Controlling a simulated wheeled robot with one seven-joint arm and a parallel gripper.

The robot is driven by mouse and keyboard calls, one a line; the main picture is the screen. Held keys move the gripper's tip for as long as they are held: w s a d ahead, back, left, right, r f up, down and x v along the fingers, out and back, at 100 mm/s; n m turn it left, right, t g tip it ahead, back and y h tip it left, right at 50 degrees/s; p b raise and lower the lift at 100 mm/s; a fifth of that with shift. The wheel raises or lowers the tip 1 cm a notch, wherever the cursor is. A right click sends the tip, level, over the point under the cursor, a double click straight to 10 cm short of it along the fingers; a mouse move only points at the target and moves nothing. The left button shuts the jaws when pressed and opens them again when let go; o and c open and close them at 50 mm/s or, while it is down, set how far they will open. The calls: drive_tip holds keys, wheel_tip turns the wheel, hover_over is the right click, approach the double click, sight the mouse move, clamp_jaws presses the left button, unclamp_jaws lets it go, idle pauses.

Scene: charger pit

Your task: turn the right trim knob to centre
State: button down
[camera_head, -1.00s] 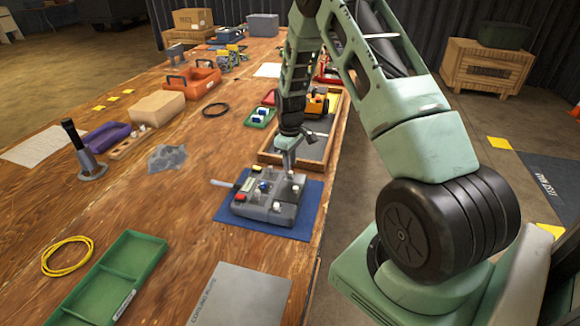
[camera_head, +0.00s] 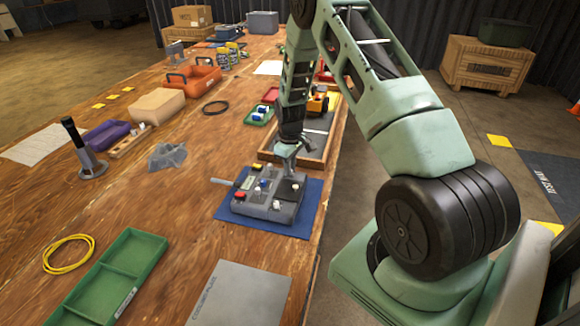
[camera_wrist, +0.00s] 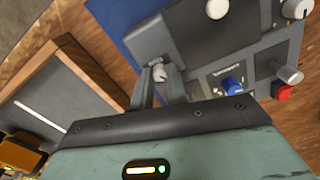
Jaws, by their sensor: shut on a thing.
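The grey control box (camera_head: 262,208) sits on a blue mat (camera_head: 310,207) near the table's right edge. My gripper (camera_head: 289,171) reaches down to the far side of the box. In the wrist view my gripper (camera_wrist: 160,84) is shut on a small pale knob (camera_wrist: 159,73), taken as the right trim knob, near one edge of the box. The fingers hide much of it, and its pointer mark cannot be read. The wrist view also shows a white round knob (camera_wrist: 216,9), another pale knob (camera_wrist: 295,8), a blue switch (camera_wrist: 232,86) and a red button (camera_wrist: 282,91).
A green tray (camera_head: 113,280) and a grey plate (camera_head: 240,295) lie nearer. A crumpled grey bag (camera_head: 167,157) is to the left. Table between bag and box is clear.

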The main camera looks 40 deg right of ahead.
drive_tip(key=shift+m+b, duration=0.5)
drive_tip(key=shift+m, duration=2.3)
drive_tip(key=c, duration=1.6)
unclamp_jaws()
drive_tip(key=shift+c, duration=0.2)
wheel_tip(320, 180, up, 17)
drive_tip(key=b, duration=0.2)
drive_tip(key=shift+r, duration=0.2)
